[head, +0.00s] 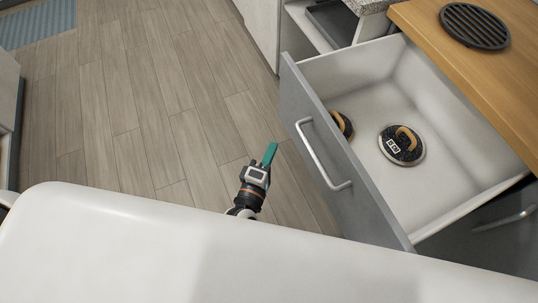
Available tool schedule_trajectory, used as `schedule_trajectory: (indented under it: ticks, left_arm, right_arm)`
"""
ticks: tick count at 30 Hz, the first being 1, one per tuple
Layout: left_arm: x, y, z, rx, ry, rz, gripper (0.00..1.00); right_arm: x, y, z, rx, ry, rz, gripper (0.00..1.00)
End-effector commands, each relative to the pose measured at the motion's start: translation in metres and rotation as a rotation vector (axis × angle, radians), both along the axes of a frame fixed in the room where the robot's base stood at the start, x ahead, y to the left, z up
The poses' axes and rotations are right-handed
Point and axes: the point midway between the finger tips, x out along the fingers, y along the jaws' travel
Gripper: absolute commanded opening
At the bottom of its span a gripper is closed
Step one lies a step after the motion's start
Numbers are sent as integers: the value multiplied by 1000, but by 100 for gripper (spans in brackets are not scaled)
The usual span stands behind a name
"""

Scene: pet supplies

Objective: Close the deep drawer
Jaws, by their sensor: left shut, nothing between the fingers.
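The deep drawer (345,165) is pulled out at the right, with a grey front, a silver bar handle (319,157) and a white inside. Two round dark objects with tan handles lie on its floor, one in the open (401,145) and one partly hidden behind the drawer front (341,124). My left gripper (268,156) has teal fingers and is shut and empty. It is left of the drawer front, apart from the handle, over the floor in the picture. My right gripper is not in view.
A wooden countertop (505,75) with a round dark grate (474,26) lies above the drawer's right side. Another grey front with a handle (504,218) is at the lower right. An open white compartment (309,25) is behind the drawer. The wood floor (130,100) at left is clear.

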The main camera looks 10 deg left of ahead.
Motion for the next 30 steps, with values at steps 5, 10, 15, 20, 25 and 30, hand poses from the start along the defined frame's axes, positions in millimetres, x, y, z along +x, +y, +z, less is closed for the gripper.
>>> schedule_trajectory:
  ticks: [5,10,15,20,25,30]
  left_arm:
    - [41,-6,1,2,-2,0,0]
    - [67,-21,1,-1,0,0,0]
    - [78,-36,0,2,1,0,0]
    - [81,-41,-1,3,2,-1,0]
    - [81,-42,-1,4,1,-1,0]
    - [81,-41,-1,4,1,-1,0]
  right_arm:
    - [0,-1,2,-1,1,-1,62]
    - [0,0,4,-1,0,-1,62]
    - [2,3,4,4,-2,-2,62]
    - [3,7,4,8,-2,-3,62]
    - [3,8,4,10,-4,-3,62]
    - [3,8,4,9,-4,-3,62]
